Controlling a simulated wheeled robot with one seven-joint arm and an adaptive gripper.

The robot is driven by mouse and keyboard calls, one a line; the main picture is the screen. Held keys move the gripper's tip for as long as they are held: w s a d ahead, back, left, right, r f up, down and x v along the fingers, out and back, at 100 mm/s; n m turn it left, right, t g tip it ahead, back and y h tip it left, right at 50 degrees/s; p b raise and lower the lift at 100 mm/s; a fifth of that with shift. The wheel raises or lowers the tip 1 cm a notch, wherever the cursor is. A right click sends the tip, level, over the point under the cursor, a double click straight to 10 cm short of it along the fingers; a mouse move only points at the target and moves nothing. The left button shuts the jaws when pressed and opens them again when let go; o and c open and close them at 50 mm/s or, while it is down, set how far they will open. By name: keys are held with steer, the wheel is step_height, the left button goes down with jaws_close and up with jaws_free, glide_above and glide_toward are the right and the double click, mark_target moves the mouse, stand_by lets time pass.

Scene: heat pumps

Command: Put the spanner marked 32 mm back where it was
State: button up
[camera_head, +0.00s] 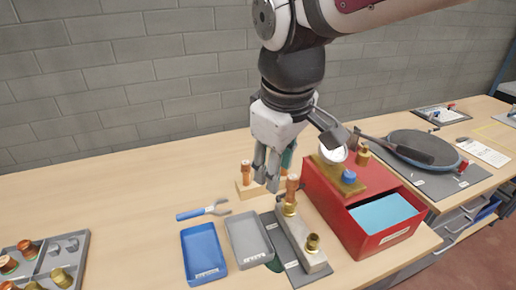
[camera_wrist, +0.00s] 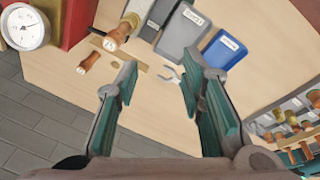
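My gripper (camera_head: 267,174) points down above the bench, near the upright copper-and-brass fittings. In the wrist view its teal-padded fingers (camera_wrist: 158,80) are apart with nothing between them.
A grey tray (camera_head: 232,224) and blue tray (camera_head: 185,237) stand at the front. A metal block with brass fittings (camera_head: 318,262) and a red box with a gauge (camera_head: 314,184) stand right. A partitioned fittings tray (camera_head: 81,246) is left. Bare bench lies left of the tool.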

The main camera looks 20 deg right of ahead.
steer(key=s+d+f+m+t, duration=0.1)
steer(key=s+d+m, duration=0.1)
steer(key=s+m, duration=0.4)
steer(key=s, duration=0.3)
steer(key=shift+s+d+y, duration=0.3)
steer(key=shift+s+d, duration=0.1)
steer(key=shift+f, duration=0.1)
steer(key=shift+r+t+p, duration=0.3)
steer(key=shift+r+p, duration=0.2)
steer(key=shift+r, duration=0.2)
